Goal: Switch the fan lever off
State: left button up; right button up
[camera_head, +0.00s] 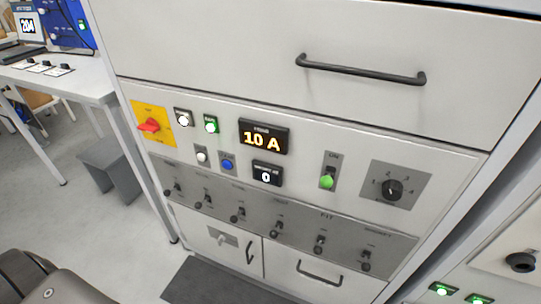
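A light grey cabinet front holds a control panel with several switches. A grey strip (328,228) along its lower part carries a row of several small dark toggle levers, including one at the left end (177,188) and one at the right end (366,261). Their labels are too small to read surely, so I cannot tell which is the fan lever. A separate lever with a green tip (327,182) sits on a small grey plate above the strip. Neither of my grippers is in view.
A drawer handle (360,70) sticks out above. A bench (75,85) stands left, with open floor before it.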

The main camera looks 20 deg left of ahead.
aim_at(326, 181)
jog(key=z, duration=2.15)
jog(key=k, duration=0.95)
jog(key=u, duration=0.3)
